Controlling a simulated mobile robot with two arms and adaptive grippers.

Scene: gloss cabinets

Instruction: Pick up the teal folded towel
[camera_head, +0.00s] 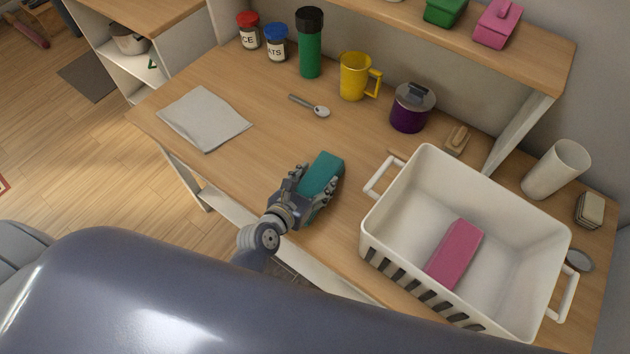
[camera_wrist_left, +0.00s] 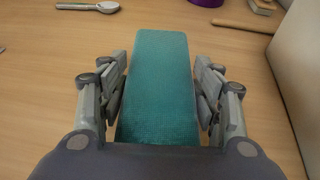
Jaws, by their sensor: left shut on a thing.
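The teal folded towel (camera_head: 321,174) is at the front middle of the wooden table, left of the white basket. My left gripper (camera_head: 312,190) is shut on it, with fingers along both long sides. In the left wrist view the towel (camera_wrist_left: 160,85) lies lengthwise between the two fingers of the gripper (camera_wrist_left: 160,95), its far end sticking out beyond them. I cannot tell whether the towel touches the table or is slightly above it. My right gripper is not in view.
A white basket (camera_head: 403,182) holding a pink block-like folded thing (camera_head: 454,254) stands close on the right. A spoon (camera_head: 310,105), yellow mug (camera_head: 354,77), purple pot (camera_head: 411,108) and grey cloth (camera_head: 204,119) lie further back. Table between cloth and gripper is clear.

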